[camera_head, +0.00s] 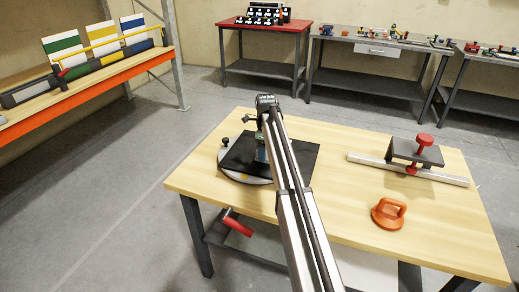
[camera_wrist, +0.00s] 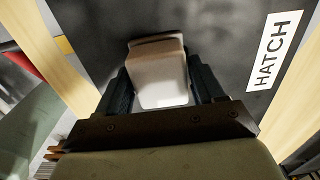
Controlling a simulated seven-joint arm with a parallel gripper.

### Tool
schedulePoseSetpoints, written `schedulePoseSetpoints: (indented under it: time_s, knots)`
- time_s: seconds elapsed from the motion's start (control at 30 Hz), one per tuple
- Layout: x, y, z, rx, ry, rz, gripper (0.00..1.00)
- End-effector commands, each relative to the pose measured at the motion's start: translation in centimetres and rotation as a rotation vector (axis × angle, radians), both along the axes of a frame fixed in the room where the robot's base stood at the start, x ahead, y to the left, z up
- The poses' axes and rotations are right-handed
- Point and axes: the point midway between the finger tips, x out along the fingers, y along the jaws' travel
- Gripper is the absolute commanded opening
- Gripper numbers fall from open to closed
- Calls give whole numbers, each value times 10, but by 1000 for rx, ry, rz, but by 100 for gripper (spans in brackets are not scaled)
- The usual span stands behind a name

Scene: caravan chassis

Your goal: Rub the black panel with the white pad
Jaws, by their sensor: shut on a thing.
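The black panel (camera_head: 240,154) lies on a round grey base on the wooden table, partly hidden behind my arm in the head view. In the wrist view the panel (camera_wrist: 222,40) fills the background and bears a white label reading HATCH (camera_wrist: 272,52). My gripper (camera_head: 261,155) is over the panel, with its fingers mostly hidden in the head view. In the wrist view my gripper (camera_wrist: 162,88) is shut on the white pad (camera_wrist: 158,65), one dark finger on each side. The pad is in front of the panel; I cannot tell whether they touch.
On the table's right are an orange suction-cup handle (camera_head: 389,213) and a dark plate with a red knob (camera_head: 416,150) on a long metal bar (camera_head: 440,177). Bare wood lies between these and the panel. A red-handled item (camera_head: 237,226) sits below the table's front edge.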

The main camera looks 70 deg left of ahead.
Motion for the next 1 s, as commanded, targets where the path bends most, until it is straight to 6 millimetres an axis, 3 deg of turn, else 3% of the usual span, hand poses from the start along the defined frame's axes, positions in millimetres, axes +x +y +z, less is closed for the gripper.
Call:
schedulePoseSetpoints:
  time_s: [0.87, 1.0]
  knots:
    - [58, -56, 0, -1, 0, -1, 39]
    - [46, -48, 0, -1, -1, 1, 39]
